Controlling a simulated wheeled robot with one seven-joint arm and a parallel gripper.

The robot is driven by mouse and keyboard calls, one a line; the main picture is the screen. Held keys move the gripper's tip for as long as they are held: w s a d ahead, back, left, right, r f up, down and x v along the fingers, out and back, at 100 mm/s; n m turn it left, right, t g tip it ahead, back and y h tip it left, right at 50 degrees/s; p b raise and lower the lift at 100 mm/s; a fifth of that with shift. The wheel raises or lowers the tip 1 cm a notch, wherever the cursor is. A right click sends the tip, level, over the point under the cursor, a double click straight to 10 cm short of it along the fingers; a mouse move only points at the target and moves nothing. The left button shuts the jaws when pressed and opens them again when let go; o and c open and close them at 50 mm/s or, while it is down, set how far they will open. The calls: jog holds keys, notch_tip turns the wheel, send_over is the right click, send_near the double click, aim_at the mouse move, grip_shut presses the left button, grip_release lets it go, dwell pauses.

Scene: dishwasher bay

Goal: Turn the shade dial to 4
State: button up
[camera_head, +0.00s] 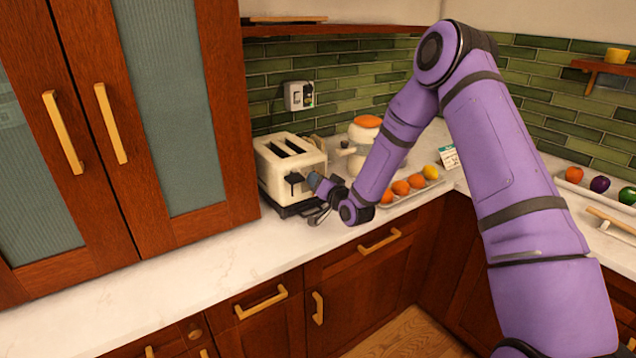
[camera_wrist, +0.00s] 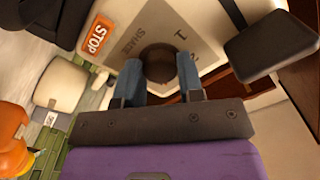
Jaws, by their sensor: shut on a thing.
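The cream toaster (camera_head: 268,168) stands on the counter with two slots on top and a dark lever (camera_head: 294,178) on its front. In the wrist view, the dark round shade dial (camera_wrist: 158,64) sits on a grey panel (camera_wrist: 140,30) marked SHADE, with a numeral 1 showing. My gripper (camera_wrist: 160,82) is shut on the dial, one blue finger on each side. The dial's pointer and its setting cannot be made out. In the head view, my gripper (camera_head: 318,188) is at the toaster's front, and the dial is hidden behind it.
An orange STOP button (camera_wrist: 98,37) is beside the dial, and the lever (camera_wrist: 272,45) is on the other side. The left counter (camera_head: 170,285) is clear.

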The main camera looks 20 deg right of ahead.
jog(key=shift+m, duration=2.1)
jog(key=o, duration=0.9)
jog(key=v, duration=1)
jog(key=shift+s+d, duration=0.15)
jog(key=shift+s, duration=0.25)
jog(key=shift+r, duration=0.1)
